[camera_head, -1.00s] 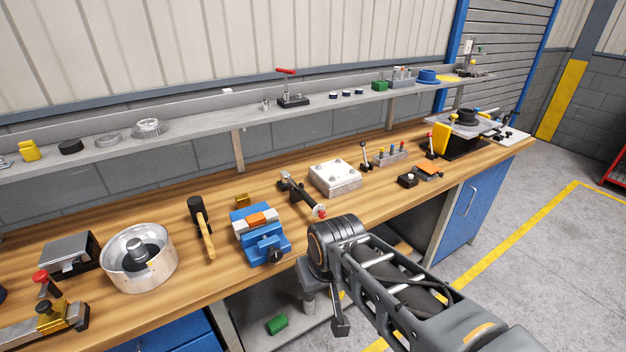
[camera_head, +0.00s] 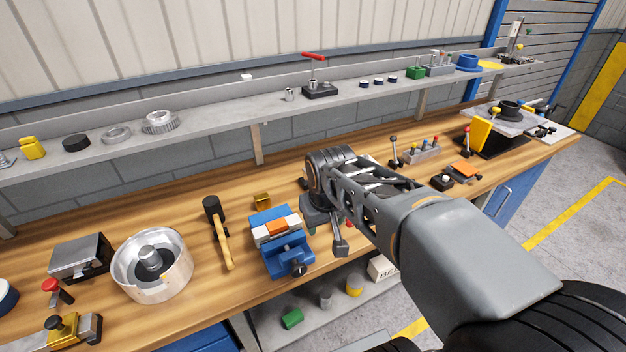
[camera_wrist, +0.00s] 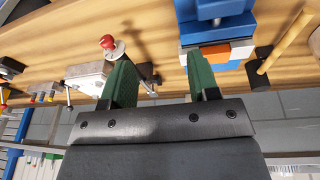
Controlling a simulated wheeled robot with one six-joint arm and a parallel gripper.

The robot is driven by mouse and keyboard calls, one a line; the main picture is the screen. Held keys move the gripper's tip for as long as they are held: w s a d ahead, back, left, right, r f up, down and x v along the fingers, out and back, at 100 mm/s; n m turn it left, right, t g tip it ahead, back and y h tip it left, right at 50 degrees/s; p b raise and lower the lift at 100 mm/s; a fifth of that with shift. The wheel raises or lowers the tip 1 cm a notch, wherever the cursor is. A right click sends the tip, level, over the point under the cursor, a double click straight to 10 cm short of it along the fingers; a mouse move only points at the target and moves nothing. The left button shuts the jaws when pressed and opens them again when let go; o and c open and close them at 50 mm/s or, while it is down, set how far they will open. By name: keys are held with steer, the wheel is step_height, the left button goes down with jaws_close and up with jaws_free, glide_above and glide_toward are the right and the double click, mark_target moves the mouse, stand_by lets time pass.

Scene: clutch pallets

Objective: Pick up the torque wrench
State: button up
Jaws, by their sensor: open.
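The torque wrench lies on the wooden bench (camera_head: 125,215). In the wrist view the torque wrench (camera_wrist: 107,42) shows a red end with a pale collar and a dark shaft running down past the left finger. In the head view my arm hides most of it. My gripper (camera_head: 326,236) is over the bench, right of the blue vise. In the wrist view my gripper (camera_wrist: 160,66) is open, its two green-lined fingers apart with nothing held. The left finger overlaps the shaft in that view; I cannot tell whether they touch.
The blue vise (camera_head: 280,256) with an orange block stands close left of my gripper, and shows in the wrist view (camera_wrist: 215,28). A hammer (camera_head: 219,240) lies farther left. The pale plate block (camera_wrist: 85,75) is beside the wrench. A shelf (camera_head: 215,122) runs along the back.

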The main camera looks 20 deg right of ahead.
steer(key=w+d+r+n+g+h+p, duration=0.1)
steer(key=w+d+r+p, duration=0.15)
steer(key=w, duration=0.55)
steer(key=w+d+r+g+h+p, duration=0.1)
steer(key=w+d+p, duration=0.15)
steer(key=w, duration=0.45)
steer(key=shift+g, duration=0.3)
steer(key=shift+w+d+p+x, duration=0.1)
steer(key=shift+w+p+x, duration=0.2)
steer(key=shift+x, duration=2.15)
steer(key=shift+w+d+p+x, duration=0.15)
steer(key=shift+p+x, duration=0.25)
steer(key=shift+x, duration=2.1)
steer(key=shift+w+p+x, duration=0.2)
steer(key=shift+p+x, duration=0.15)
steer(key=shift+x, duration=2.1)
steer(key=shift+r, duration=0.15)
jaws_close()
